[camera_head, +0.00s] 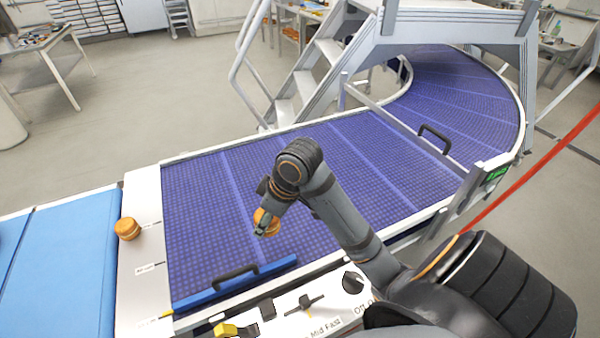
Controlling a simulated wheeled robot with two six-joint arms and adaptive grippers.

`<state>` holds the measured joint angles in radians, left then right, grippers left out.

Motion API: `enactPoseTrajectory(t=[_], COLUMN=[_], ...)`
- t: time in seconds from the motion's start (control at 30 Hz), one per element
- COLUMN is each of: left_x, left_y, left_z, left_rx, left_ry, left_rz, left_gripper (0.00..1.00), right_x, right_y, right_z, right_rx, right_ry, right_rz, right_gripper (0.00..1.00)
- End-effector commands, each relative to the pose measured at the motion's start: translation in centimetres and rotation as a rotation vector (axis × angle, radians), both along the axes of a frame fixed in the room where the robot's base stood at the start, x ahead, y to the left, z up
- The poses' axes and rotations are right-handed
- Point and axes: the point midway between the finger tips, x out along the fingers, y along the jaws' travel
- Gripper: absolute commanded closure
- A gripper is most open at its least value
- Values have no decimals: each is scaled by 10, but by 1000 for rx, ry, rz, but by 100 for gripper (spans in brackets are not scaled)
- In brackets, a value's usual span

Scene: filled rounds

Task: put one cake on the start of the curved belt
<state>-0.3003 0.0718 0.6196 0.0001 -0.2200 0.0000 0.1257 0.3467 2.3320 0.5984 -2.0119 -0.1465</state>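A round golden-brown cake (273,226) is at the fingers of my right gripper (264,222), over the near left part of the purple curved belt (195,200). One finger crosses in front of the cake; the other finger is hidden. I cannot tell whether the cake rests on the belt or is held just above it, or whether the fingers grip it. A second cake (127,229) sits on the white strip (143,268) between the blue belt and the purple belt. My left gripper is not in view.
A blue flat belt (70,260) lies at the left. A blue bar with a black handle (235,278) edges the purple belt's near side, beside a control panel (310,305). A grey frame with a handle (434,138) crosses the belt; metal steps (305,90) stand behind.

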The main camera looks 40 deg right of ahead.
Motion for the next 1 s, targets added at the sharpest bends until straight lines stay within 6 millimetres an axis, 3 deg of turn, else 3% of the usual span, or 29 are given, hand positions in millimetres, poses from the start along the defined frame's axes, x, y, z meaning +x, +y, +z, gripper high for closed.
enactPoseTrajectory(t=[0.13, 0.4, 0.43, 0.57, 0.7, 0.8, 1.0], left_x=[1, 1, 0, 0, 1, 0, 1], left_y=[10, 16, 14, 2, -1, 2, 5], left_z=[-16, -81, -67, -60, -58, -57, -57], left_rx=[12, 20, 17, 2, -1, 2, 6], left_ry=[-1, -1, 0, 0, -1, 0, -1], left_rz=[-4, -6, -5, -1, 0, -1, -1], left_gripper=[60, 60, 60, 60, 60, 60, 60], right_x=[4, 31, 35, 55, 69, 76, 81], right_y=[-5, -41, -47, -73, -91, -100, -104], right_z=[-10, -33, -27, -39, -69, -83, -91], right_rx=[-4, -7, -5, -2, 2, 2, 2], right_ry=[-4, -3, 4, 4, 4, 2, -1], right_rz=[2, -4, -4, -4, -2, -1, 1], right_gripper=[56, 56, 56, 56, 56, 56, 56])
